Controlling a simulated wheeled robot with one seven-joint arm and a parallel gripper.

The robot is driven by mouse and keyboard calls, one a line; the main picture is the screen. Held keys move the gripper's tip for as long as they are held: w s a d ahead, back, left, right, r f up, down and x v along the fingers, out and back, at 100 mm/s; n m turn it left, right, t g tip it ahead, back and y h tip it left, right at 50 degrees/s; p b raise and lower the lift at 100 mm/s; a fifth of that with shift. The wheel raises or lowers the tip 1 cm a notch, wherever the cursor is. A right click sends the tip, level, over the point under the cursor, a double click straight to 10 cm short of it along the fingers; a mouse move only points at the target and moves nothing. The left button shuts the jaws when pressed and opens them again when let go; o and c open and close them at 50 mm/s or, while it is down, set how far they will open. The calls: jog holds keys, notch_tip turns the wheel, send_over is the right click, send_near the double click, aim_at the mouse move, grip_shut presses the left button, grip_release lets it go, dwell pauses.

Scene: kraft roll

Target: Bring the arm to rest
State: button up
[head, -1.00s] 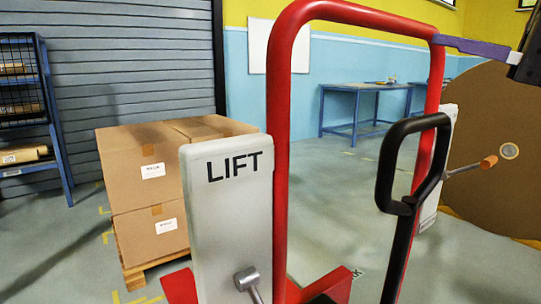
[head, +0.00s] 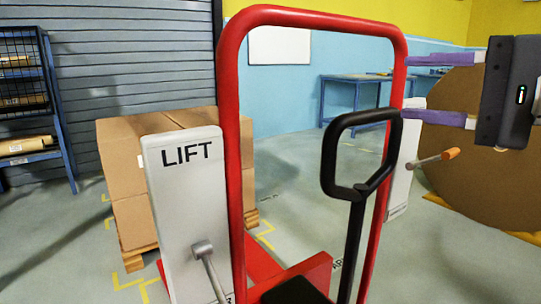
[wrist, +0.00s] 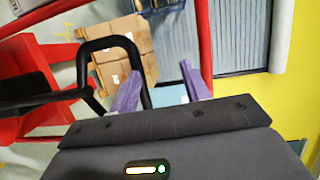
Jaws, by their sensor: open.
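My gripper (head: 409,89) is at the right of the head view, its two purple fingers spread one above the other and pointing left toward the red frame (head: 229,130) of the lift truck. In the wrist view my gripper (wrist: 160,68) is open, with nothing held between its fingers. The black looped handle (head: 329,160) stands left of the fingers in the head view. In the wrist view the handle (wrist: 110,43) passes close to the left finger; I cannot tell whether they touch.
A grey LIFT panel (head: 190,205) with a lever stands at the front. An orange-tipped lever (head: 436,160) juts out below my gripper. A large brown roll (head: 460,190) is behind it. Boxes (head: 125,160) on a pallet stand left. A blue table (head: 350,80) is at the back.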

jog(key=a+f+n+g+h+p, duration=0.1)
jog(key=a+f+g+h+p, duration=0.15)
jog(key=f, duration=0.55)
jog(key=a+f+g+h+p, duration=0.1)
jog(key=a+f+h, duration=0.15)
jog(key=f, duration=0.45)
jog(key=s+d+f+n+g+h+p, duration=0.1)
jog(key=s+f+n+h, duration=0.2)
jog(key=f, duration=0.5)
jog(key=s+f+n+g+h+p, duration=0.1)
jog(key=s+f+n+h+p, duration=0.1)
jog(key=f+h, duration=0.3)
notch_tip(320, 180, down, 4)
jog(key=shift+s+d+n+h, duration=0.35)
jog(key=shift+s+n, duration=0.4)
jog(key=shift+n, duration=0.15)
